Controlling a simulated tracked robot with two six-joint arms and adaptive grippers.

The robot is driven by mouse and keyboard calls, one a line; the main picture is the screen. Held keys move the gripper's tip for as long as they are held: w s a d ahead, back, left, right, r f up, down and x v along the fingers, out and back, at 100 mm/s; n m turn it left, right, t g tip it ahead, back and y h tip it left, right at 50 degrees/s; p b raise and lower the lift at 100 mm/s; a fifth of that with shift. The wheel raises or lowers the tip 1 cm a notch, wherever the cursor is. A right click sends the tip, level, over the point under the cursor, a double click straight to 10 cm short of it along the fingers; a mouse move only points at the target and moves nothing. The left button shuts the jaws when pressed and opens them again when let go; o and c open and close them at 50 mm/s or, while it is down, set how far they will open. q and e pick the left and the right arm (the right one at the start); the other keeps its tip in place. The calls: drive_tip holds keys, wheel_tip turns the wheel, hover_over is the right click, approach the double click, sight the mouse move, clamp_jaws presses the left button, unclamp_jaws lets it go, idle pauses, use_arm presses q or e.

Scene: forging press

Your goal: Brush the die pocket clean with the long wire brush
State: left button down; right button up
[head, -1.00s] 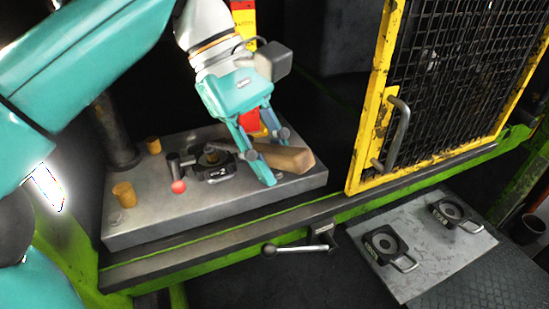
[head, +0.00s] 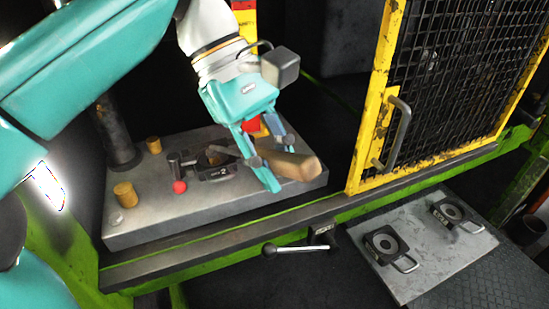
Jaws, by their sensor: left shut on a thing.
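The long wire brush shows its wooden handle (head: 291,164) between the fingers of my left gripper (head: 262,172), which is shut on it. The brush's dark shaft runs left from the gripper towards the die. The die (head: 214,172) is a dark block with a round pocket, on the grey bolster plate (head: 160,222). The brush's head end is over or at the pocket; whether the bristles touch it I cannot tell. My right gripper is not in view.
A red ball knob (head: 179,187) stands left of the die, with brass posts (head: 125,194) farther left. The yellow mesh guard (head: 376,135) stands to the right. Two ring dies with handles (head: 386,246) lie on a grey plate at lower right. A lever (head: 296,249) projects from the front edge.

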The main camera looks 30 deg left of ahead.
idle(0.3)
use_arm(q)
drive_tip(key=shift+w+a+r, duration=0.1)
drive_tip(key=shift+w+a, duration=0.35)
drive_tip(key=shift+a, duration=0.05)
drive_tip(key=shift+s, duration=0.1)
drive_tip(key=shift+s+d, duration=0.4)
drive_tip(key=shift+d, duration=0.15)
drive_tip(key=shift+w+a, duration=0.15)
idle(0.4)
drive_tip(key=shift+w+a, duration=0.3)
drive_tip(key=shift+a, duration=0.1)
idle(0.4)
